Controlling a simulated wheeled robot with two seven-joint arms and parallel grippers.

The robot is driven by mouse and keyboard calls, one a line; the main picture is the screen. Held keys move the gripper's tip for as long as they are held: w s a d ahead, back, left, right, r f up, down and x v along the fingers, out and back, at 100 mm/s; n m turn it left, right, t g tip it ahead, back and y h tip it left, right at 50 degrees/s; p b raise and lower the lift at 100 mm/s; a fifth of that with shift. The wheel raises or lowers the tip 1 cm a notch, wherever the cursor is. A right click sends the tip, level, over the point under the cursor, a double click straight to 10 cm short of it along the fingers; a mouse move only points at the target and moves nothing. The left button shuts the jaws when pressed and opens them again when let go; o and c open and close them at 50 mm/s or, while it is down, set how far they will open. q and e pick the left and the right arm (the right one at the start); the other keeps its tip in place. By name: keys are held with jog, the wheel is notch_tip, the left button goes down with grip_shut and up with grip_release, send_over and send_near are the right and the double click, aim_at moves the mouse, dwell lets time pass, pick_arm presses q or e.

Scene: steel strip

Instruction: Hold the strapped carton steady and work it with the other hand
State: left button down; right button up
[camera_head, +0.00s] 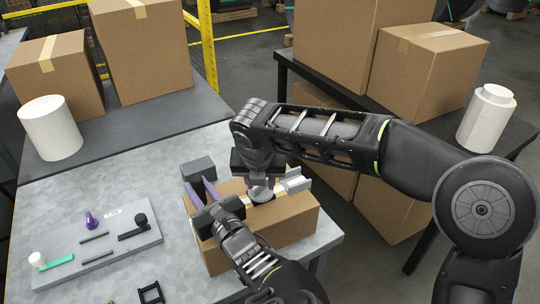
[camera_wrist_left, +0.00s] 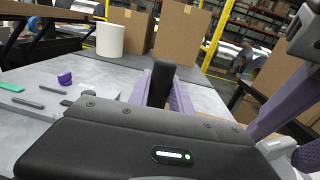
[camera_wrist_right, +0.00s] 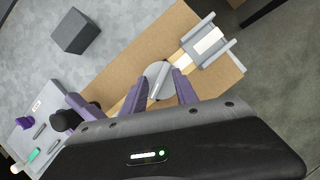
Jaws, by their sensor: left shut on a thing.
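The brown strapped carton (camera_head: 288,232) lies on the grey table, with a pale strap (camera_wrist_right: 187,58) along its top and a silver bracket-like piece (camera_head: 297,182) at its right end. My left gripper (camera_head: 197,190) is at the carton's left end, its purple fingers shut; the exact contact is hidden. A dark block (camera_head: 197,167) stands just beyond those fingers and shows between them in the left wrist view (camera_wrist_left: 161,82). My right gripper (camera_head: 260,182) points down over the carton top. Its fingers are either side of a round silver piece (camera_wrist_right: 158,72); whether they touch it is unclear.
A grey tray (camera_head: 75,247) with small tools, one purple, one green and one black-knobbed, lies left of the carton. A white cylinder (camera_head: 50,128) and large cartons (camera_head: 140,50) stand behind. More cartons and a white bottle (camera_head: 486,118) are at right.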

jog(key=n+y, duration=0.1)
jog(key=n, duration=0.1)
jog(key=n+y, duration=0.1)
jog(key=n, duration=0.2)
jog(key=shift+w+d, duration=0.1)
jog(key=shift+d, duration=0.1)
jog(key=v, duration=1.2)
jog(key=shift+n, duration=0.3)
jog(key=shift+o, duration=0.2)
jog(key=shift+w+r, duration=0.1)
